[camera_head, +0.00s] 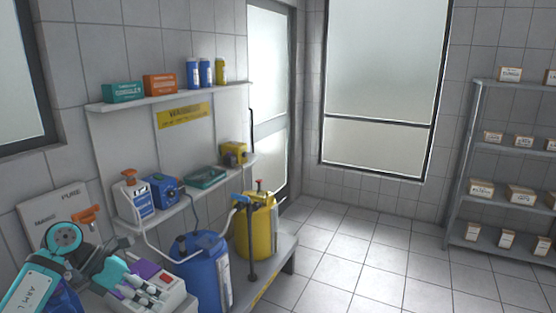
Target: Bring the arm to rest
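My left arm, in teal and grey and marked "ARM L", comes in at the bottom left of the head view. Its gripper (146,290) is low, in front of a pale box with a purple and red top (165,279). The fingers are small and overlap the box, so I cannot tell whether they are open or shut, or whether they touch it. My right arm and gripper are not in view.
A blue tank (205,270) and a yellow tank (257,228) stand right of my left gripper. A wall rack holds a blue pump (162,190) and a white jug (135,198). A metal shelf (468,160) with small boxes stands at right. The tiled floor between is clear.

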